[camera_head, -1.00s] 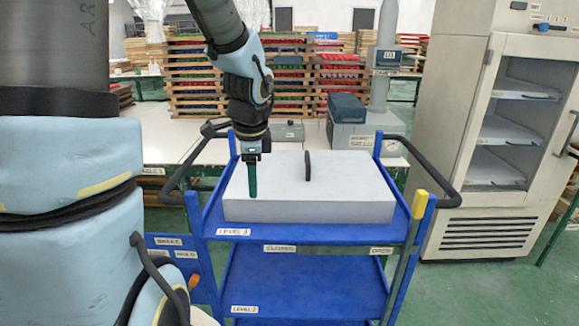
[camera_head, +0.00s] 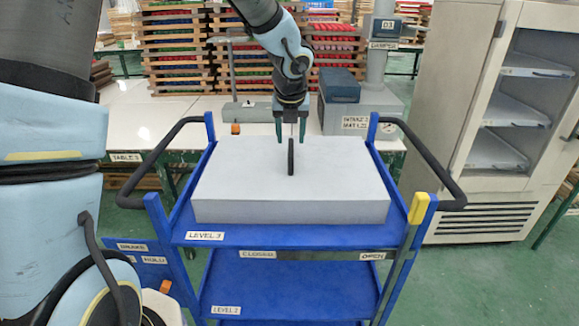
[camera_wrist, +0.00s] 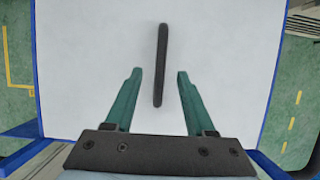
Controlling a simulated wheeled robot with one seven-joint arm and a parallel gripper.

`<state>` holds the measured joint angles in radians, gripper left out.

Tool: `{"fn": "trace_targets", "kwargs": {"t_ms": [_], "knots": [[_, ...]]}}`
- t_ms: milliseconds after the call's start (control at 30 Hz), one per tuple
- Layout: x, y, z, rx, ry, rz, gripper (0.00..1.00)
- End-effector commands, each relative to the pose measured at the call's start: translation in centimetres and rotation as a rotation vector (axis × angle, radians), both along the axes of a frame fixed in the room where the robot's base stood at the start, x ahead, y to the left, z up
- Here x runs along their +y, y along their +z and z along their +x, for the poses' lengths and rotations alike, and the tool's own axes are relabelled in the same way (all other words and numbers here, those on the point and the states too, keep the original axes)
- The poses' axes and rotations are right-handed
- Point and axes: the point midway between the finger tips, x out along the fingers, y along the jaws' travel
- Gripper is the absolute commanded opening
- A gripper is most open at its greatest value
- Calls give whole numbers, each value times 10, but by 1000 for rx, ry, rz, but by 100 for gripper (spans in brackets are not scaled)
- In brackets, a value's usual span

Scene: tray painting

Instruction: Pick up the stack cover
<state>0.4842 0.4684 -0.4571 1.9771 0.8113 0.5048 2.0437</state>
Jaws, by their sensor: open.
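The stack cover (camera_head: 235,180) is a pale grey box-shaped lid on the top level of the blue trolley. A black upright handle (camera_head: 291,157) stands at the middle of its top. My gripper (camera_head: 291,140) is above the cover at the handle, with its green fingers spread apart. In the wrist view, the handle (camera_wrist: 161,65) lies between and ahead of the open fingers (camera_wrist: 160,75), nearer the left one, and the cover's top (camera_wrist: 225,60) fills the middle. I see no contact between the fingers and the handle.
The blue trolley (camera_head: 290,236) has black side handles and a lower level. A white table (camera_head: 150,118) with a grey device (camera_head: 362,118) stands behind it. A cabinet (camera_head: 480,120) with open shelves stands at the right.

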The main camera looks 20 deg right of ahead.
Motion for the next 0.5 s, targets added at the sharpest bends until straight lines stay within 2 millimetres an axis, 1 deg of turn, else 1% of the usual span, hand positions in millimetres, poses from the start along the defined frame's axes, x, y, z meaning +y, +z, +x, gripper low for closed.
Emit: {"fn": "trace_targets", "kwargs": {"t_ms": [167,400,500], "knots": [[-2,-11,4,1,0,1,55],[-7,-44,14,2,2,0,55],[-9,-52,17,1,2,1,55]]}}
